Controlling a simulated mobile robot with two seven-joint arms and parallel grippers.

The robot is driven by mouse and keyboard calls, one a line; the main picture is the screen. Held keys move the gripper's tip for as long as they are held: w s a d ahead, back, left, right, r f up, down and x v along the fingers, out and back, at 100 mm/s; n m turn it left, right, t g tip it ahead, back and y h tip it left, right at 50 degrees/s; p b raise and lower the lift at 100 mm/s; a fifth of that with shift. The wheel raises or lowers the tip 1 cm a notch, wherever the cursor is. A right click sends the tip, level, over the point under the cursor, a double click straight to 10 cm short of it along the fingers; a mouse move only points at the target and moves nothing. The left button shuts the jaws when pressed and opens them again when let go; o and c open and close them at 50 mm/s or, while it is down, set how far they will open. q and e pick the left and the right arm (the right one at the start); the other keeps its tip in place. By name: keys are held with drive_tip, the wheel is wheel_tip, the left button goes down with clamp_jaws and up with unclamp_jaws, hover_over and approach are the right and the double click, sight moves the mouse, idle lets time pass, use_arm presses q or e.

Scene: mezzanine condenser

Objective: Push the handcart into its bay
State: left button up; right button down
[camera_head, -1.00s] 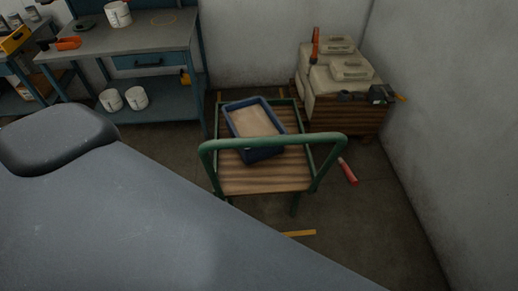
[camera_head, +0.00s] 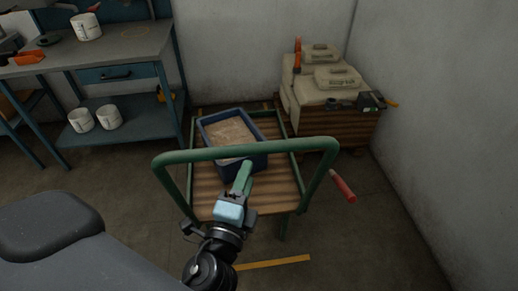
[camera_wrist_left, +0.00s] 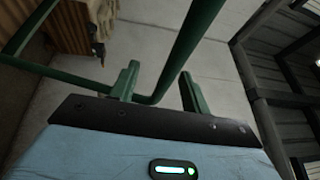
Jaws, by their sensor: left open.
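The handcart (camera_head: 275,187) has a striped wooden deck and a green tubular push handle (camera_head: 250,150) on its near side. A blue bin (camera_head: 233,132) with light brown contents sits on the deck. My left gripper (camera_head: 243,178) is open just in front of the handle, its green fingers pointing at the crossbar. In the left wrist view the handle tube (camera_wrist_left: 192,40) shows beyond and between the open fingers (camera_wrist_left: 158,84); contact cannot be told. A yellow floor strip (camera_head: 273,262) lies on the near side of the cart. My right gripper is not in view.
A blue-framed workbench (camera_head: 120,48) stands at the left with white pots. A red cylinder (camera_head: 343,187) lies on the floor right of the cart. Walls close the back and right.

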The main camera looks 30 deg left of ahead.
sight(251, 155)
use_arm(q)
drive_tip(key=shift+w+a+r+t+y, duration=0.15)
drive_tip(key=shift+w+r+t, duration=0.1)
drive_tip(key=shift+r, duration=0.4)
drive_tip(key=shift+w+d+r+t+y, duration=0.1)
drive_tip(key=shift+w+r+t+y, duration=0.1)
drive_tip(key=shift+r, duration=0.4)
drive_tip(key=p+x, duration=0.1)
drive_tip(key=x, duration=0.5)
drive_tip(key=shift+f+p, duration=0.1)
drive_tip(key=shift+p, duration=0.2)
drive_tip(key=shift+w+a, duration=0.15)
drive_tip(key=shift+w, duration=0.5)
drive_tip(key=shift+c, duration=0.4)
clamp_jaws()
